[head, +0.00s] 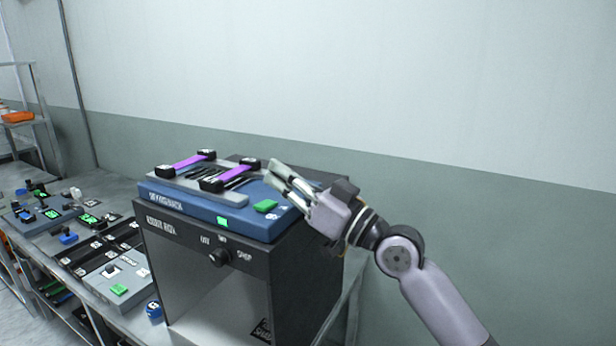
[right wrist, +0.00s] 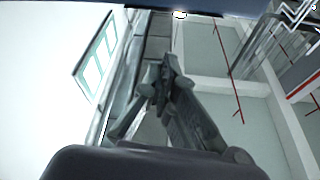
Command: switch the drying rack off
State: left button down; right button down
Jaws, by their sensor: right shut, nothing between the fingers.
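The drying rack (head: 178,206) is a blue unit with a grey slatted top, standing on a black cabinet. Two purple webbing strips (head: 190,160) with black end clamps lie across its top. A green button (head: 265,206) sits on its right top side, and a small green light (head: 222,221) glows on its front. My right gripper (head: 272,172) is shut and empty, above the rack's right rear side, beyond the green button and apart from it. Its shut fingers also show in the right wrist view (right wrist: 165,68). My left gripper is not in view.
The black cabinet (head: 160,240) below has a knob (head: 217,258) and an open front. To the left, a metal bench (head: 75,262) carries several control units with green screens and buttons. A metal shelf (head: 40,130) stands far left. The wall is close behind the rack.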

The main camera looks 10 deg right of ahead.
aim_at(279, 214)
jog(key=f, duration=0.3)
jog(key=shift+a, duration=0.4)
jog(key=shift+f, duration=0.4)
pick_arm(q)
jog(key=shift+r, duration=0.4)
